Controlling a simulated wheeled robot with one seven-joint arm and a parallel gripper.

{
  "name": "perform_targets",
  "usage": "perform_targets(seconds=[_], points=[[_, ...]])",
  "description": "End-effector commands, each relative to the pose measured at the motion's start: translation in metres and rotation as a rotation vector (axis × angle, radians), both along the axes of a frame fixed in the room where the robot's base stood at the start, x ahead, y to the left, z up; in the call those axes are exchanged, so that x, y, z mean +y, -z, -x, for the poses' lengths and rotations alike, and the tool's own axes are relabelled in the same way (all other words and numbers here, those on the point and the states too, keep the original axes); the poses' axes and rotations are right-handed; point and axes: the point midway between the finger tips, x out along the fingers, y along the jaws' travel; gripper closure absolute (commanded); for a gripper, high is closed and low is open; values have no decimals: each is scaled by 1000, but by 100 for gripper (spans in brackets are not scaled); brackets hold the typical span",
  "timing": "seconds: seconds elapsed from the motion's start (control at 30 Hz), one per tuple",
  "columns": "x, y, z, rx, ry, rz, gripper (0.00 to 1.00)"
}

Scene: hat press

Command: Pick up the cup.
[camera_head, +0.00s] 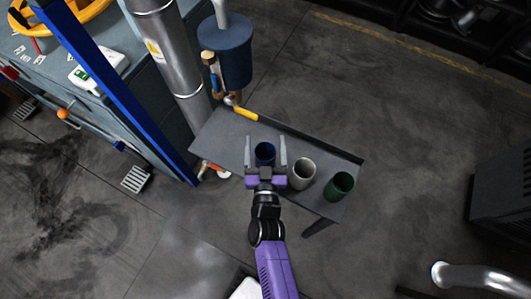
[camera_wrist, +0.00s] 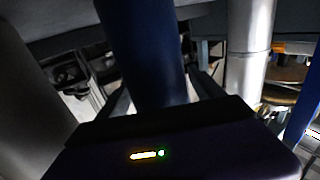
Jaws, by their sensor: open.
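Three cups stand on a grey table: a dark blue cup (camera_head: 265,155), a light grey cup (camera_head: 302,173) and a green cup (camera_head: 340,186). My gripper (camera_head: 265,142) is open around the blue cup, with one finger on each side of it. In the wrist view the blue cup (camera_wrist: 148,50) fills the middle between the fingers, above the dark gripper body. I cannot tell whether either finger touches it. A blurred grey shape at the left of the wrist view looks like the light grey cup (camera_wrist: 22,90).
The grey table (camera_head: 217,132) has a raised dark back edge. A yellow-handled tool (camera_head: 245,113) lies at its far left end. Behind are a steel pipe (camera_head: 172,48), a dark blue container (camera_head: 227,50) and a blue post (camera_head: 115,90).

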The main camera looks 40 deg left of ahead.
Motion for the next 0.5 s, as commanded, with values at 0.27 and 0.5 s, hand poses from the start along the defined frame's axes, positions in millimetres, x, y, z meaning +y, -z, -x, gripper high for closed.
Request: perform_targets(seconds=[0.27, 0.5], points=[[0, 0, 0, 0, 0, 0, 38], [0, 0, 0, 0, 0, 0, 85]])
